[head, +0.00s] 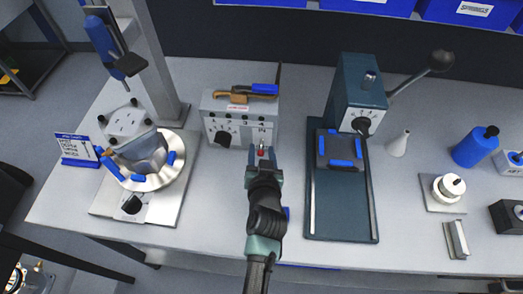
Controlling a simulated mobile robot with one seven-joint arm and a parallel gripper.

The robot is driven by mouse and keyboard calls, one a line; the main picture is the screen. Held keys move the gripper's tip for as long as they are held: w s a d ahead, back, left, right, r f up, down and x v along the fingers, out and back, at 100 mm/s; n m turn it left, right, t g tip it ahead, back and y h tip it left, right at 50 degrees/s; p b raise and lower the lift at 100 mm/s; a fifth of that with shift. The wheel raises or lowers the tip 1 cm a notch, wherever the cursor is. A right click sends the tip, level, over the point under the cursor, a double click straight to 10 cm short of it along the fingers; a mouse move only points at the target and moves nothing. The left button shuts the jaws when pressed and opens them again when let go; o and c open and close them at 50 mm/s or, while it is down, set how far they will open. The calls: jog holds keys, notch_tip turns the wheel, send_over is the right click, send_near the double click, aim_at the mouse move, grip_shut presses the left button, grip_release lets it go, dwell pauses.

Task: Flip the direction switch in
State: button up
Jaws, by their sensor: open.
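A light grey control box (240,111) stands at the middle back of the bench. Its front has a black knob (223,138) at the left and printed marks. A small lever with a red tip (261,153) shows at the lower right of the box, right at my gripper; I take it to be the direction switch. My gripper (260,157) is open, with its fingers around or just in front of the red tip. I cannot tell whether they touch it. My gripper hides the lever's lower part.
A brown-handled tool and a blue-handled tool (264,89) lie on the control box. A dark green press (353,100) with a side lever stands to the right. A fixture with a round metal plate (167,178) stands left.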

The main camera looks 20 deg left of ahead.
aim_at(261, 145)
jog(key=shift+c, duration=0.2)
grip_shut()
jog(key=shift+r+p, duration=0.15)
jog(key=shift+p, duration=0.2)
jog(key=r+g+p, duration=0.1)
jog(key=p, duration=0.2)
jog(key=shift+h, duration=0.3)
jog(key=g+p, duration=0.1)
jog(key=p, duration=0.2)
jog(key=r+g+p, duration=0.1)
jog(key=p, duration=0.2)
jog(key=shift+w+a+g+h, duration=0.1)
jog(key=shift+w+g+h, duration=0.05)
jog(key=shift+g+h, duration=0.2)
jog(key=shift+w+r+g+h+p, duration=0.2)
jog(key=shift+g+h+p, duration=0.25)
jog(key=shift+g+p, duration=0.65)
jog(key=shift+w+a+r+m+g+h, duration=0.1)
jog(key=shift+m+g+h, duration=0.05)
jog(key=shift+g, duration=0.4)
jog(key=shift+w+r+m+g+h, duration=0.1)
jog(key=shift+m+g+h, duration=0.05)
jog(key=shift+g, duration=0.65)
